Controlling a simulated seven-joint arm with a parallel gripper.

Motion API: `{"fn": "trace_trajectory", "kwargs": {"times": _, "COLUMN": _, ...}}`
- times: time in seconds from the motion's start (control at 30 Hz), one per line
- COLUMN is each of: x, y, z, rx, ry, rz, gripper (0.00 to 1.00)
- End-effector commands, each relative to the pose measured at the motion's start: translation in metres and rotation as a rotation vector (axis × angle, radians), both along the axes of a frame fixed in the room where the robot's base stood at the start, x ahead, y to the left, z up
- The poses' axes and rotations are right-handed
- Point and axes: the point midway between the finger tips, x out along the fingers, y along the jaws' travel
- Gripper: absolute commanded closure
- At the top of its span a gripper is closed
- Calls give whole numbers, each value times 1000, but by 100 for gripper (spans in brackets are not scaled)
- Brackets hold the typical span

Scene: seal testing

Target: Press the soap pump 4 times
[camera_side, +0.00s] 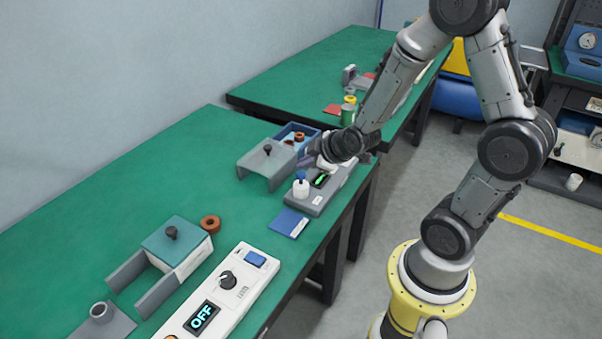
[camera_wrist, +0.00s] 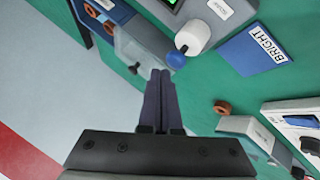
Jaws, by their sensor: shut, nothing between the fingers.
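The soap pump is a small white bottle (camera_side: 300,190) with a blue pump head (camera_side: 301,175). It stands upright on the front end of a grey device. My gripper (camera_side: 305,161) is just behind the pump in the side view, above the bench.
The grey device (camera_side: 319,199) has a lit green display. A grey bracket with a black knob (camera_side: 258,170) and a blue bin (camera_side: 281,136) with copper rings stand close by. A blue card (camera_side: 288,222) marked BRIGHT lies in front. A white OFF panel (camera_side: 252,282) stands nearer the camera.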

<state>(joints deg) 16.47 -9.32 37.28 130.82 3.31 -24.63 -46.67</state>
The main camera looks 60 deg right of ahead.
Motion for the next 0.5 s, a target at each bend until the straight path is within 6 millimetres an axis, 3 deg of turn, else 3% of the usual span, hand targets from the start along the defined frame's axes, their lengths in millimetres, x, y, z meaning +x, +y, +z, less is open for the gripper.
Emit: {"fn": "trace_trajectory", "kwargs": {"times": 0.5, "x": 0, "y": 0, "z": -7, "rx": 0, "ry": 0, "rz": 0, "gripper": 100}}
